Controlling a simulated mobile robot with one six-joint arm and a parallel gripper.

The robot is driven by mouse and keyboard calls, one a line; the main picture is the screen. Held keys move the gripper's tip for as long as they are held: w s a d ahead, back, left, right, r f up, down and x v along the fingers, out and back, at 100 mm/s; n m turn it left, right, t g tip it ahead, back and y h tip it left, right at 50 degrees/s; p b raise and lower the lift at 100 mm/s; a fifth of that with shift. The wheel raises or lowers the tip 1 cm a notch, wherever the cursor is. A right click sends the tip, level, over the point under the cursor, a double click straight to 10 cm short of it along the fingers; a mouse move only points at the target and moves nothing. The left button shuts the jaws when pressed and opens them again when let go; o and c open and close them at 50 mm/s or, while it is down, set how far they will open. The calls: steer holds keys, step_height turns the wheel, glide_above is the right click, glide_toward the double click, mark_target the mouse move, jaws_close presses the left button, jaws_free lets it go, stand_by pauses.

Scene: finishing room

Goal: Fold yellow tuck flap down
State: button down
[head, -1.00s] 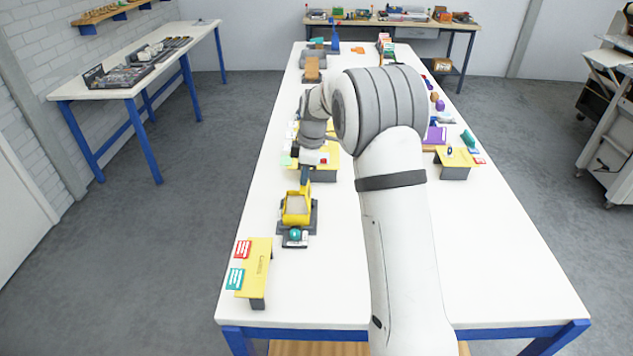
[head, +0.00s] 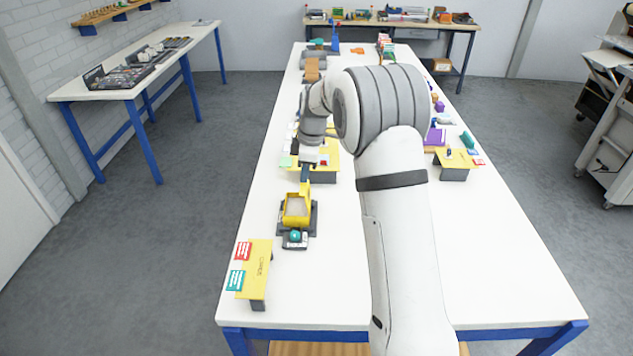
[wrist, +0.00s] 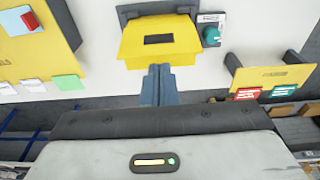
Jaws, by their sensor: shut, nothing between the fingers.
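The yellow box (head: 296,208) stands in a dark holder (head: 312,219) on the near left part of the white table, its pale inside open to view. Its yellow tuck flap (head: 305,189) stands up at the box's far edge. In the wrist view the flap (wrist: 160,42) is a yellow panel with a dark slot and covers most of the box. My gripper (head: 305,179) is just beyond the flap. Its narrow fingers (wrist: 158,70) are shut and empty, their tips at the flap's edge; I cannot tell if they touch.
A small panel with a teal knob (head: 295,237) sits in front of the box. A yellow stand (head: 258,270) with red and teal labels is nearer the table's left corner. Another yellow stand (head: 326,172) is behind my gripper.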

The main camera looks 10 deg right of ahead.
step_height(320, 180, up, 8)
steer(key=p, duration=0.4)
steer(key=shift+r+p, duration=0.2)
steer(key=shift+p, duration=0.1)
stand_by(0.4)
steer(key=s+d+r+m+t+h+b, duration=0.1)
steer(key=s+d+r+m+b, duration=0.2)
steer(key=s, duration=0.5)
steer(key=s+r+m, duration=0.3)
steer(key=s+m, duration=0.1)
steer(key=s, duration=0.4)
steer(key=s+d+f+m+t+b, duration=0.1)
steer(key=s+m, duration=0.3)
steer(key=s, duration=0.6)
steer(key=s+d+f+m+t+b, duration=0.1)
steer(key=s+f+m, duration=0.3)
steer(key=s, duration=0.6)
steer(key=shift+s+d+f+m+h+b, duration=0.3)
steer(key=shift+m+h+b, duration=0.1)
steer(key=shift+b, duration=0.3)
